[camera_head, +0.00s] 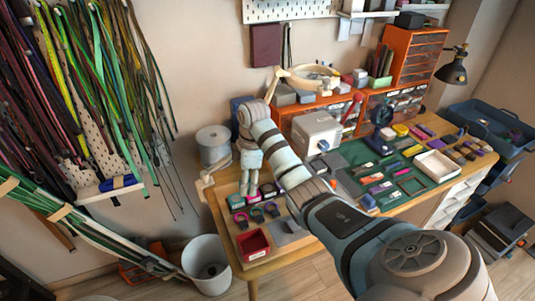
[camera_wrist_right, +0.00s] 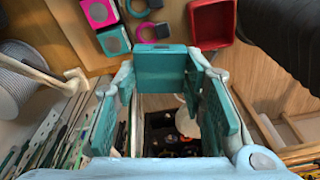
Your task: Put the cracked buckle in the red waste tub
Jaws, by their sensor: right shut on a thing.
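The red waste tub (camera_head: 252,243) stands at the table's near left corner and also shows at the top of the right wrist view (camera_wrist_right: 212,24). My right gripper (camera_head: 248,191) points down over the left end of the table, behind the tub in the head view. In the right wrist view its fingers (camera_wrist_right: 162,66) are shut on a flat teal piece (camera_wrist_right: 160,72). I cannot make out a crack, or tell whether this piece is the cracked buckle. Dark buckle-like pieces (camera_head: 257,214) lie in a row between gripper and tub. My left gripper is out of view.
Teal and pink boxes (camera_wrist_right: 114,41) sit close to the gripper. A cord spool (camera_head: 213,146) is at the table's left end. A white bin (camera_head: 206,262) stands on the floor. A grey machine (camera_head: 317,132) and a green mat (camera_head: 360,154) lie to the right.

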